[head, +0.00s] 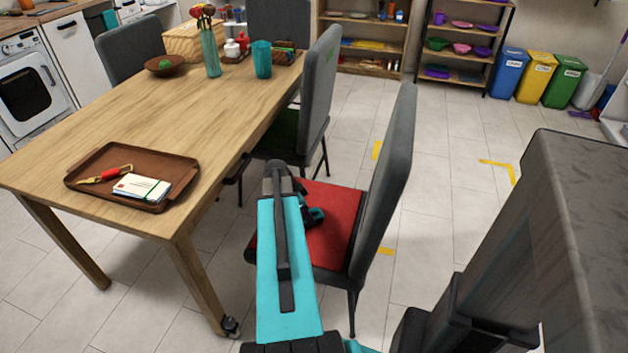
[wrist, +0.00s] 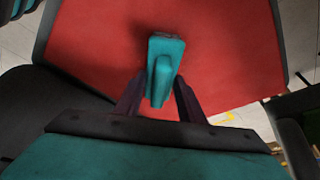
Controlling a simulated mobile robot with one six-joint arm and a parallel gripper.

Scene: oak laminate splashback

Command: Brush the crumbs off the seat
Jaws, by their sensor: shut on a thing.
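The chair seat (head: 338,228) has a red top and a dark grey backrest, and stands beside the near right side of the table. The red seat (wrist: 230,55) fills much of the wrist view. My gripper (wrist: 160,92) is shut on a teal brush (wrist: 165,48) by its raised grip, over the seat. The brush's underside is hidden, so I cannot tell whether it touches the seat. I cannot make out any crumbs on the red surface.
The wooden table (head: 150,105) stands left of the chair and holds a brown tray (head: 160,203) with a card stack and a red-yellow tool. The chair's backrest (head: 385,180) rises on the seat's right. Another grey chair (head: 320,90) stands farther back. Floor at right is open.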

